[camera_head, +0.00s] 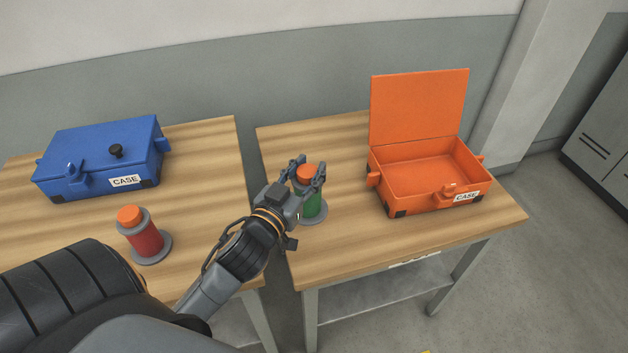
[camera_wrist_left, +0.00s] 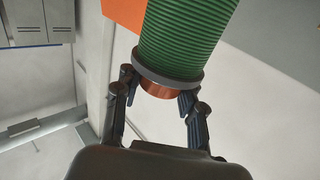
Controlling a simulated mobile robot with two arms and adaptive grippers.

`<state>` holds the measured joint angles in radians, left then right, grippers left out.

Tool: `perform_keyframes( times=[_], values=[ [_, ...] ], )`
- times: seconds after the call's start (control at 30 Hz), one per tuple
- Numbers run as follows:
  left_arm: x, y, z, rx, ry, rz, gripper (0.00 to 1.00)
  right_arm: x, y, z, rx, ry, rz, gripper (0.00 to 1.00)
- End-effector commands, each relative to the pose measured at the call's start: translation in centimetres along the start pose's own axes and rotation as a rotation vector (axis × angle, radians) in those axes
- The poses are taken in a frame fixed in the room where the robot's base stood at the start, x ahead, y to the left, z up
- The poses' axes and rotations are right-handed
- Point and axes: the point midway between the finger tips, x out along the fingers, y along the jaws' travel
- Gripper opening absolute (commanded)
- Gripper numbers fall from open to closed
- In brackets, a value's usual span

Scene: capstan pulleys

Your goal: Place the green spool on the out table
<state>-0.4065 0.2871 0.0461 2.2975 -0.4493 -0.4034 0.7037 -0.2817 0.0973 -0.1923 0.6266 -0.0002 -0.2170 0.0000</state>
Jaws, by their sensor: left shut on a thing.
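The green spool (camera_head: 312,208) has a grey base flange and an orange top knob. It stands upright at the left part of the right-hand table (camera_head: 345,240), its base at or very near the tabletop. My left gripper (camera_head: 308,175) is shut on its orange knob from above. In the left wrist view the green ribbed body (camera_wrist_left: 187,38), a grey flange and the copper-orange knob lie between the fingers (camera_wrist_left: 160,95). I cannot tell whether the base touches the wood. My right gripper is not in view.
An open orange case (camera_head: 425,175) stands to the right on the same table. A closed blue case (camera_head: 100,158) and a red spool (camera_head: 146,236) stand on the left table (camera_head: 205,195). A narrow gap separates the tables. The right table's front middle is clear.

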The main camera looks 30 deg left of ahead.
Motion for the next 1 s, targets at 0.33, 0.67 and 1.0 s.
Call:
perform_keyframes(
  times=[0.33,0.67,1.0],
  values=[
    [4.3,-2.0,5.0,0.001,0.005,0.0,0.0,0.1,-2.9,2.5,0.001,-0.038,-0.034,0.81],
    [5.1,-2.3,8.4,-0.004,0.001,0.0,0.0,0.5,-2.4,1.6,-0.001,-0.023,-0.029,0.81],
    [5.1,-2.3,9.1,0.0,0.005,0.003,0.0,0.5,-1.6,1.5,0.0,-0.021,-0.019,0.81]
  ],
)
